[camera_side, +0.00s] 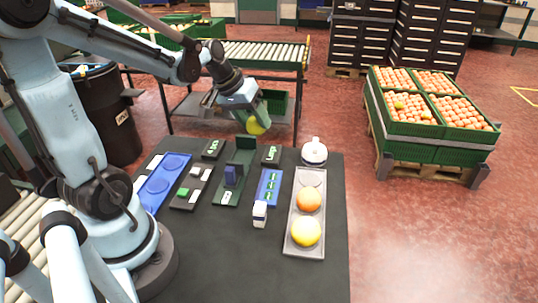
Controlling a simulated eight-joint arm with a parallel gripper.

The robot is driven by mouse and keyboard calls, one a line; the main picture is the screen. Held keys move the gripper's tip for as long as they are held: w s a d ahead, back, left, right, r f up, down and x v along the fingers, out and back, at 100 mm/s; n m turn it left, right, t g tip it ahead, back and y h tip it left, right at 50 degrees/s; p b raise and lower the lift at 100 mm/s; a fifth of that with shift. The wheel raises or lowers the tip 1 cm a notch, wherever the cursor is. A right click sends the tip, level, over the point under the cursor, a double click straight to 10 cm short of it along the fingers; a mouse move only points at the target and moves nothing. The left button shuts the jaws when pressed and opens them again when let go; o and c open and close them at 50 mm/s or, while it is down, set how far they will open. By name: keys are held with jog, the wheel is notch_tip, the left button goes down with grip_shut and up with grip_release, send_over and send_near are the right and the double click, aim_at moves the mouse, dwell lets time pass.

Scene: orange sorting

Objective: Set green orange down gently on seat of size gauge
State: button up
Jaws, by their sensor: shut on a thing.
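My gripper (257,112) is shut on the green orange (256,127), a yellow-green round fruit. It holds the fruit in the air above the far edge of the black table, and the fingers partly cover it. A dark green stand with an upright back (243,152), which looks like the size gauge, stands on the table below and slightly left of the fruit. A small blue block shows on it. The fruit is apart from this stand. The seat itself is hard to make out.
A grey tray (291,240) at the right holds an orange fruit (309,199) and a yellow one (306,231). A white round device (314,152) stands behind it. Front table is clear.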

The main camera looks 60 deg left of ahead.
jog(key=shift+n, duration=0.5)
jog(key=shift+s+a+f, duration=0.35)
jog(key=shift+a+f, duration=0.35)
jog(key=shift+f, duration=0.65)
jog(key=shift+s+a+f, duration=0.3)
jog(key=shift+a+f, duration=0.4)
jog(key=shift+f, duration=0.6)
jog(key=shift+s+a+f, duration=0.35)
jog(key=shift+a+f, duration=0.35)
jog(key=shift+f, duration=0.65)
jog(key=shift+f, duration=0.4)
jog(key=o, duration=1.1)
jog(key=shift+a+y, duration=0.1)
jog(key=shift+y, duration=0.2)
jog(key=shift+c, duration=0.5)
jog(key=shift+o, duration=0.2)
